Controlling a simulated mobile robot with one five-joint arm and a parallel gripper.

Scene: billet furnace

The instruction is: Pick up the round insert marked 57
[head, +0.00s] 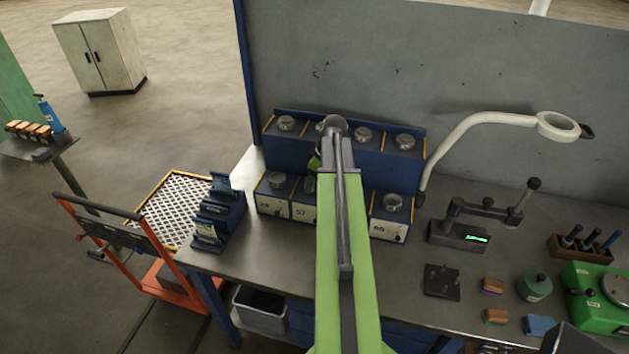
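A blue two-row rack (264,142) of bins stands on the workbench against the grey panel. A front bin front labelled 57 (300,212) shows left of my arm. No insert is visible above that label, and I cannot read a 57 on any insert. Round metal inserts sit in other bins: one at front left (278,181), one at front right (392,202), and several in the back row, such as one at far left (286,123). My green arm reaches over the rack. Small green parts beside it near the 57 bin may belong to my gripper; its fingers are hidden.
Left of the rack stand a blue stepped holder (217,212) and a mesh tray (178,207). A magnifier lamp (480,120) arches at right above a clamp fixture (465,230). Small blocks and a green device (598,300) occupy the right bench. An orange cart (160,280) stands at left.

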